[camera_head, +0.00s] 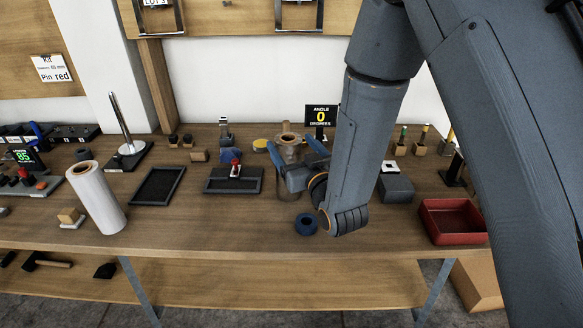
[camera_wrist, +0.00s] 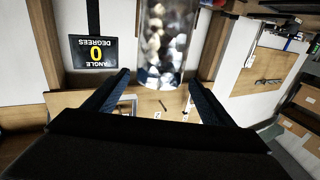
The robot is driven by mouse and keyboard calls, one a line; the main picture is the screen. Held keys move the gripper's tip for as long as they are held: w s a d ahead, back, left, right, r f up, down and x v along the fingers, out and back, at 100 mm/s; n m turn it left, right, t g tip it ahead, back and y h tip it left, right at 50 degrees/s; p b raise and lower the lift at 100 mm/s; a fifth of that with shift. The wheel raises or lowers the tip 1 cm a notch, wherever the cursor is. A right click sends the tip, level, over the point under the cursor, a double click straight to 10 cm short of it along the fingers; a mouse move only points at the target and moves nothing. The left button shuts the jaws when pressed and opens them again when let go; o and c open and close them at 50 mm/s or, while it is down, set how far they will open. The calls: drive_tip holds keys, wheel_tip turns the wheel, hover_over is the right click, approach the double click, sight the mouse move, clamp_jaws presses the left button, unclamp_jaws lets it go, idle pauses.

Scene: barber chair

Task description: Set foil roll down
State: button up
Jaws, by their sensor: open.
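The foil roll (camera_head: 289,152) is a shiny cylinder with a brown core showing at its top. My wrist and palm hide part of the roll's front. In the wrist view the glittering roll (camera_wrist: 165,45) shows between the two spread fingertips (camera_wrist: 160,80), with a small gap on each side.
A white roll (camera_head: 97,197) stands at left, a red tray (camera_head: 452,221) at right. An angle display (camera_head: 321,115) stands behind.

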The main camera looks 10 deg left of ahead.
sight(286, 138)
drive_tip(key=shift+s+f, duration=0.2)
drive_tip(key=shift+f, duration=0.2)
drive_tip(key=shift+w+a+f, duration=0.1)
drive_tip(key=shift+w, duration=0.05)
drive_tip(key=p+x, duration=0.3)
drive_tip(key=x, duration=0.4)
drive_tip(key=shift+w, duration=0.2)
drive_tip(key=shift+c, duration=0.6)
drive_tip(key=c, duration=1.8)
clamp_jaws()
